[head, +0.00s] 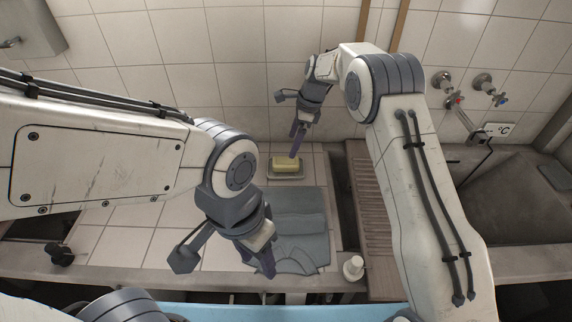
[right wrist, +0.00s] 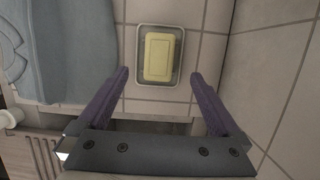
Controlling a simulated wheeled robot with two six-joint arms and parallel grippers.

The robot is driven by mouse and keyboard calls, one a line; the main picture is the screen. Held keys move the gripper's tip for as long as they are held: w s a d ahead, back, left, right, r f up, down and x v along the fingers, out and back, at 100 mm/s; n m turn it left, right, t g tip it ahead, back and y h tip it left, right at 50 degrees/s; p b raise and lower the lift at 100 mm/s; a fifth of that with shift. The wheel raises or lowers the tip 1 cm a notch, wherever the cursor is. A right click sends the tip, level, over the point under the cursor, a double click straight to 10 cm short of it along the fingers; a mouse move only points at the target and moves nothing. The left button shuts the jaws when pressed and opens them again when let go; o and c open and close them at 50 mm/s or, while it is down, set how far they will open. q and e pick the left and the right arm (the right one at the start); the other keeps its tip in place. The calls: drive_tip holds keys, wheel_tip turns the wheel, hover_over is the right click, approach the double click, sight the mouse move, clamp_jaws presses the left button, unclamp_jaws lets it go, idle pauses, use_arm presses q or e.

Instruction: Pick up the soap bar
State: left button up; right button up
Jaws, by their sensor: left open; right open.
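The yellow soap bar (head: 286,163) lies in a small grey dish (head: 287,175) on the white tiled counter, near the back wall in the head view. In the right wrist view the soap bar (right wrist: 159,57) rests inside the light-rimmed dish (right wrist: 139,98), beyond the fingers. My right gripper (head: 297,142) is just above and to the right of the soap; its purple fingers (right wrist: 166,100) are open and empty, apart from the dish. My left gripper (head: 258,262) is lower in the head view, over the front part of a grey-blue cloth, with nothing seen between its fingers.
The grey-blue cloth (head: 300,215) lies flat in front of the dish. A ribbed brown washboard (head: 372,215) and a concrete basin (head: 510,190) are to the right. A small white bottle (head: 353,267) stands near the front edge. The tiled wall (head: 210,60) is close behind.

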sight(286, 161)
drive_tip(key=x, duration=0.3)
drive_tip(key=shift+s, duration=0.1)
drive_tip(key=p+x, duration=0.1)
drive_tip(key=x, duration=0.4)
drive_tip(key=shift+d+f, duration=0.1)
clamp_jaws()
drive_tip(key=shift+r, duration=0.4)
drive_tip(key=v, duration=0.3)
drive_tip(key=shift+s+r+b, duration=0.1)
drive_tip(key=shift+r+b, duration=0.3)
drive_tip(key=shift+r, duration=0.05)
drive_tip(key=s+d+r+b, duration=0.1)
drive_tip(key=s+d+r, duration=0.5)
drive_tip(key=d, duration=0.3)
drive_tip(key=shift+r+b, duration=0.25)
drive_tip(key=shift+b, duration=0.05)
drive_tip(key=shift+w+d, duration=0.1)
